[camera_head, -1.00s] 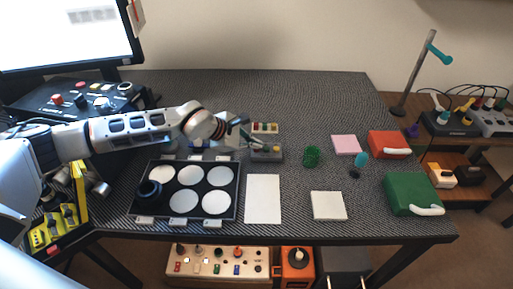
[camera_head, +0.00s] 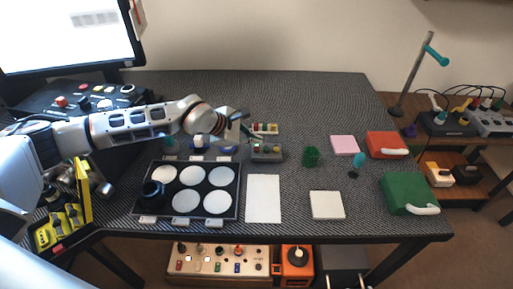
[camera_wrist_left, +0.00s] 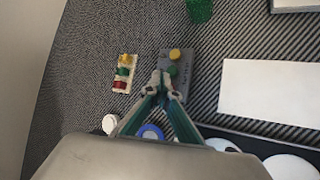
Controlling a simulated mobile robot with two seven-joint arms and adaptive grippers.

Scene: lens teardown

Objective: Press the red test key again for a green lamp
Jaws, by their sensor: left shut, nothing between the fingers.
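A grey box (camera_head: 266,152) with small coloured parts on top stands behind the white sheet, and it shows in the left wrist view (camera_wrist_left: 185,68). There it carries a yellow-orange knob (camera_wrist_left: 175,54) and a green round part (camera_wrist_left: 172,70); I cannot tell whether the green one is lit. No red key is clear on the box; the fingers cover part of its near end. My left gripper (camera_wrist_left: 163,88) is shut and empty, its tips over or at that end; contact cannot be told. My right gripper is not in view.
A pale block (camera_wrist_left: 124,73) with yellow, red and green parts lies beside the grey box. A black tray (camera_head: 238,190) with white discs lies in front. A green cup (camera_head: 311,156) stands to the right.

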